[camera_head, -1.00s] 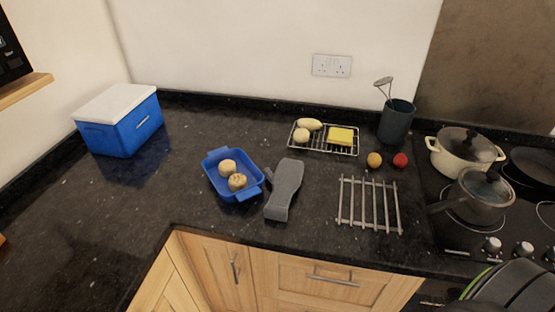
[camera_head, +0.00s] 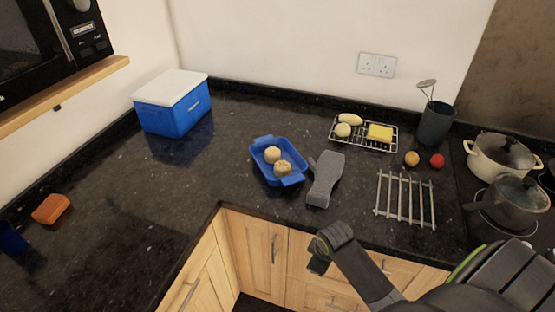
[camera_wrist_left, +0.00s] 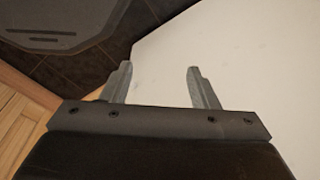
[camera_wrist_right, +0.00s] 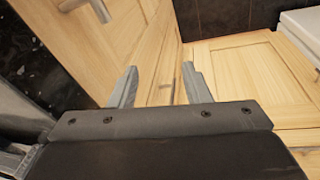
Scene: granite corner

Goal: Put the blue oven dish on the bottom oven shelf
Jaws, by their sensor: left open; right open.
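The blue oven dish (camera_head: 292,181) stands on the dark counter near its inner corner in the head view. Two round pale brown items sit in it. My right arm reaches in from the lower right, in front of the cabinets and apart from the dish. My right gripper (camera_wrist_right: 158,87) is open and empty in the right wrist view, with wooden cabinet fronts beyond it. My left gripper (camera_wrist_left: 159,78) is open and empty in the left wrist view, facing a plain white surface. The left arm is out of the head view. I cannot make out the oven or its bottom shelf.
A grey oven glove (camera_head: 326,178) lies just right of the dish. A metal trivet (camera_head: 405,199), a wire rack (camera_head: 362,146) with food, and a utensil pot (camera_head: 435,124) stand further right, with pots on the hob. A blue cool box (camera_head: 172,112) stands back left. The left counter has free room.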

